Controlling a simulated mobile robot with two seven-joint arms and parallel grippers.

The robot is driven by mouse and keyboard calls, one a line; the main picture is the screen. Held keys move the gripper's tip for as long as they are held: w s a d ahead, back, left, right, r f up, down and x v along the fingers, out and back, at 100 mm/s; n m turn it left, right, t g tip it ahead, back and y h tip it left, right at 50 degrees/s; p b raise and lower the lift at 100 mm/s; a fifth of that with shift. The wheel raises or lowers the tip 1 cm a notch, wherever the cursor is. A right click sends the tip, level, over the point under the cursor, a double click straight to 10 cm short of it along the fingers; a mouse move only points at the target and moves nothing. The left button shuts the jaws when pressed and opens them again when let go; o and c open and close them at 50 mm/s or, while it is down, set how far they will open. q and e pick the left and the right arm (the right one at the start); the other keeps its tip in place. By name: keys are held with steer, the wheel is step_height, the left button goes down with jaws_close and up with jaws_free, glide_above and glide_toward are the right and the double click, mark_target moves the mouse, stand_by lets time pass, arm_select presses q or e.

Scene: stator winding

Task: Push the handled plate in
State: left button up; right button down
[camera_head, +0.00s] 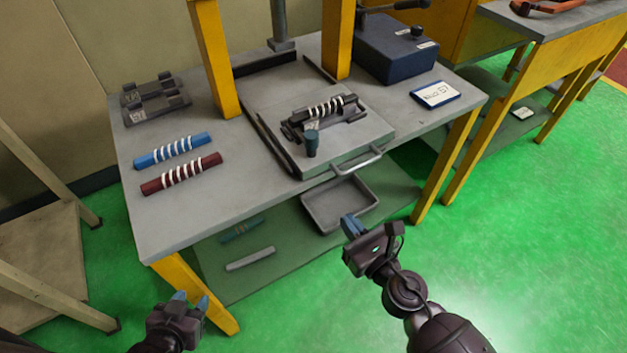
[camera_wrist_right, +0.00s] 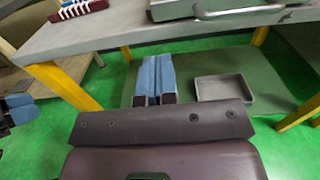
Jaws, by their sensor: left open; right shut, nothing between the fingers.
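The handled plate (camera_head: 345,148) is a grey sliding plate on the bench, with a metal bar handle (camera_head: 358,161) at its front edge. The plate extends toward the front of the bench. A dark holder with a white-wound black core (camera_head: 326,110) sits on it, with a dark blue knob (camera_head: 311,143) in front. My right gripper (camera_head: 350,224) is shut and empty, in front of the bench and below the handle, apart from it. Its blue fingers also show together in the right wrist view (camera_wrist_right: 155,80). My left gripper (camera_head: 190,298) is open and empty at the lower left, away from the plate.
A blue wound core (camera_head: 174,151) and a dark red one (camera_head: 181,173) lie at the left on the grey bench (camera_head: 220,215). A grey tray (camera_head: 340,203) is on the lower shelf. Green floor is clear at right.

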mark_target(310, 171)
steer(key=x, duration=1.3)
steer(key=shift+w+a, duration=0.2)
steer(key=shift+w, duration=0.1)
arm_select(q)
steer(key=shift+r, duration=0.1)
arm_select(e)
steer(key=b+x, duration=0.1)
steer(key=x, duration=0.3)
steer(key=shift+f, duration=0.1)
steer(key=shift+w+a, duration=0.15)
steer(key=shift+w, duration=0.05)
steer(key=shift+w+a, duration=0.1)
arm_select(q)
steer(key=shift+w+d, duration=0.1)
steer(key=shift+w, duration=0.35)
steer(key=shift+s+f, duration=0.1)
steer(key=shift+f, duration=0.15)
